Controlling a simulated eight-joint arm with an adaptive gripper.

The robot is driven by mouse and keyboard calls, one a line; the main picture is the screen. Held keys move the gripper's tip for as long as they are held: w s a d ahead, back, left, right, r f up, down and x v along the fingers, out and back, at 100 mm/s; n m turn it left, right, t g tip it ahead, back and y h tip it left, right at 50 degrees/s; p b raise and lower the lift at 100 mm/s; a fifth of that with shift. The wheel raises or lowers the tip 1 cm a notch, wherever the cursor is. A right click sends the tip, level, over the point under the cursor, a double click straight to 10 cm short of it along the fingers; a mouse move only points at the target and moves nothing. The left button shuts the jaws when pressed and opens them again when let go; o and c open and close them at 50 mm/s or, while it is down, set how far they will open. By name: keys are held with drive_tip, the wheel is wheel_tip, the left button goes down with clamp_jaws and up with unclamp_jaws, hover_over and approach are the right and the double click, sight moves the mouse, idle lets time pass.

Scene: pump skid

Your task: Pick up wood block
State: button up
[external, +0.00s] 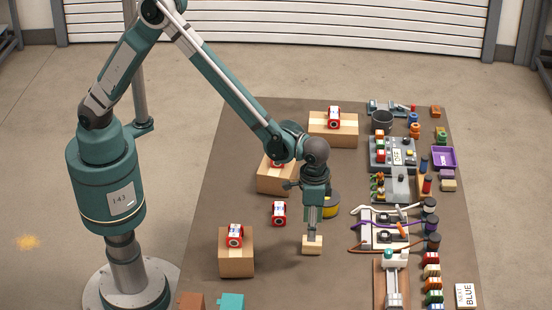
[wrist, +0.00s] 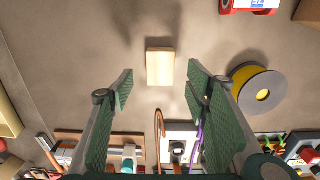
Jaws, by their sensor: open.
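The wood block (external: 312,246) is a small, pale block lying on the brown mat, directly below my gripper in the external view. In the wrist view the wood block (wrist: 160,67) lies a little beyond the fingertips, roughly centred between them, with clear space on both sides. My gripper (external: 312,231) points down, and its fingers partly cover the far side of the block in the external view. In the wrist view my gripper (wrist: 161,88) is open with its green pads wide apart and nothing between them.
A yellow and grey spool (wrist: 258,90) is close to the right finger. Cardboard boxes (external: 236,262) with red parts on them stand to the left, and a loose red part (external: 278,213) lies on the mat. Fixtures with cables (external: 385,228) are to the right.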

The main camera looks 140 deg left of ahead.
sight(312, 245)
drive_tip(key=shift+a+f, duration=0.15)
drive_tip(key=shift+f, duration=0.1)
drive_tip(key=shift+f, duration=1.25)
drive_tip(key=shift+f, duration=0.15)
drive_tip(key=shift+f+b, duration=0.3)
drive_tip(key=shift+f, duration=2.2)
drive_tip(key=shift+c, duration=0.5)
drive_tip(key=c, duration=0.9)
